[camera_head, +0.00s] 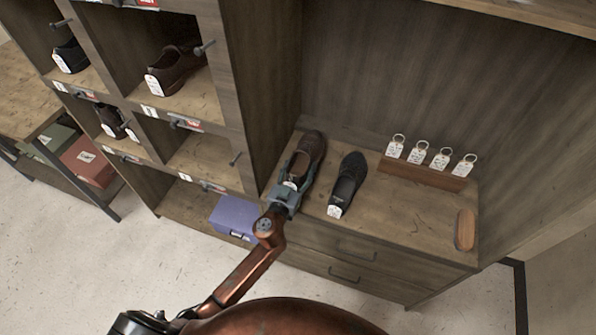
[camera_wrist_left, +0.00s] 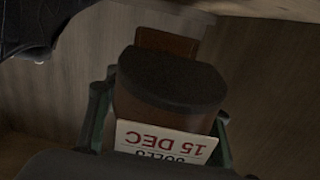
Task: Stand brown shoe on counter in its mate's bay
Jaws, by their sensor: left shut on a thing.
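A brown shoe (camera_head: 311,151) is at the left end of the counter (camera_head: 408,219), toe toward the back wall. My left gripper (camera_head: 288,191) is shut on its heel end. In the left wrist view the heel of the brown shoe (camera_wrist_left: 170,92) sits between the fingers, above a white tag reading "15 DEC" upside down. I cannot tell whether the sole touches the counter. A similar brown shoe (camera_head: 176,71) with a white tag stands in an upper bay of the shelf on the left. My right gripper is not in view.
A black shoe (camera_head: 347,183) stands just right of the held shoe. A wooden rack (camera_head: 426,172) with several key tags and a wooden brush (camera_head: 465,229) are farther right. Pegs (camera_head: 204,48) stick out at the bay fronts. A purple box (camera_head: 233,216) lies low in the shelf.

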